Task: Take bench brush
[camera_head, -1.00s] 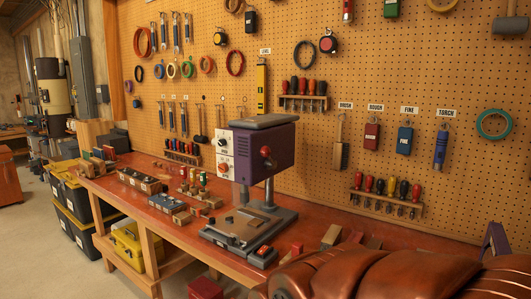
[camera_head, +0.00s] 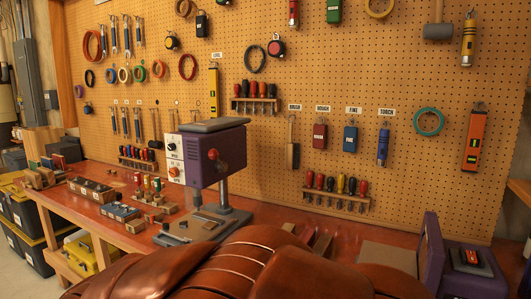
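The bench brush (camera_head: 292,154) hangs upright on the pegboard under a small white label, above the back of the bench. Nothing touches the brush from the front. Copper-coloured links of my arm fill the bottom middle of the view, well in front of the brush. My gripper is not in view.
A purple drill press (camera_head: 214,157) stands on the red-brown bench left of the brush. A rack of screwdrivers (camera_head: 337,190) is fixed below and right of it. A purple machine (camera_head: 455,262) stands at the bottom right. Small wooden blocks lie on the bench below the brush.

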